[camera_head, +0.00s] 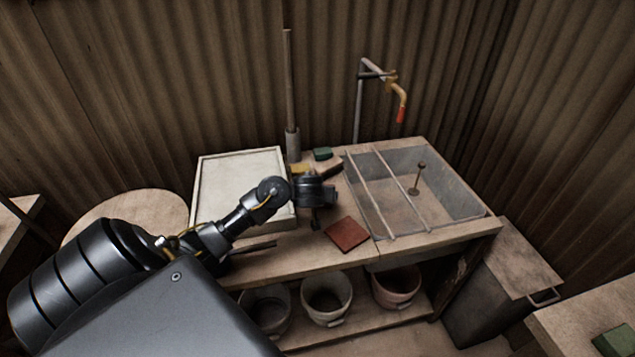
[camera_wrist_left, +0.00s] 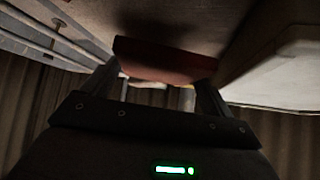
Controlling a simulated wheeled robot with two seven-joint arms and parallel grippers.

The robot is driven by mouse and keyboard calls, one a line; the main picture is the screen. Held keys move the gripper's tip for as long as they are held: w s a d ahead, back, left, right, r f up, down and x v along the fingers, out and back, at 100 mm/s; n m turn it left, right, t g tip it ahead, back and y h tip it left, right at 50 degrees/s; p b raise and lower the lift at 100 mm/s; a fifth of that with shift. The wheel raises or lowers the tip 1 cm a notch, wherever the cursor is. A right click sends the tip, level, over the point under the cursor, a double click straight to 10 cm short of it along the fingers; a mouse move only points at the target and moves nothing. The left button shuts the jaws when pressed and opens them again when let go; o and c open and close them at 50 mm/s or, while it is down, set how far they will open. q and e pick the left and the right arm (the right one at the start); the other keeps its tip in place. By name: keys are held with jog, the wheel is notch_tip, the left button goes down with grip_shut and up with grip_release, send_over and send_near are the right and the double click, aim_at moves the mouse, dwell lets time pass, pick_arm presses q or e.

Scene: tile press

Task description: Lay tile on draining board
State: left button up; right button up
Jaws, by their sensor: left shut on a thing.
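A flat reddish-brown square tile (camera_head: 346,234) is over the front part of the wooden bench, left of the sink. My left gripper (camera_head: 317,218) is at its left corner in the head view, pointing down. In the left wrist view the tile (camera_wrist_left: 165,58) lies across the two fingers, and the gripper (camera_wrist_left: 160,85) is shut on it. I cannot tell whether the tile touches the bench top. A pale, rimmed, tray-like board (camera_head: 240,160) lies left of the gripper, partly behind my arm. I cannot tell whether this is the draining board.
The sink (camera_head: 465,200) with two rails across it is to the right, with a tap (camera_head: 390,78) behind. A green block (camera_head: 323,154) and an upright pole (camera_head: 288,90) stand at the back. Several pots (camera_head: 326,297) sit on the shelf below.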

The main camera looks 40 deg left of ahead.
pick_arm(q)
jog(key=shift+w+a+f, duration=0.1)
jog(key=shift+w, duration=0.05)
pick_arm(e)
jog(key=shift+w+d+f, duration=0.1)
jog(key=shift+d, duration=0.05)
pick_arm(q)
notch_tip(320, 180, down, 3)
jog(key=shift+w+a+f+b, duration=0.15)
jog(key=shift+b, duration=0.9)
jog(key=shift+f, duration=0.25)
jog(key=o, duration=0.8)
jog(key=shift+o, duration=0.9)
pick_arm(e)
jog(key=shift+w+d+f, duration=0.3)
jog(key=shift+d+f, duration=0.55)
jog(key=shift+f, duration=0.1)
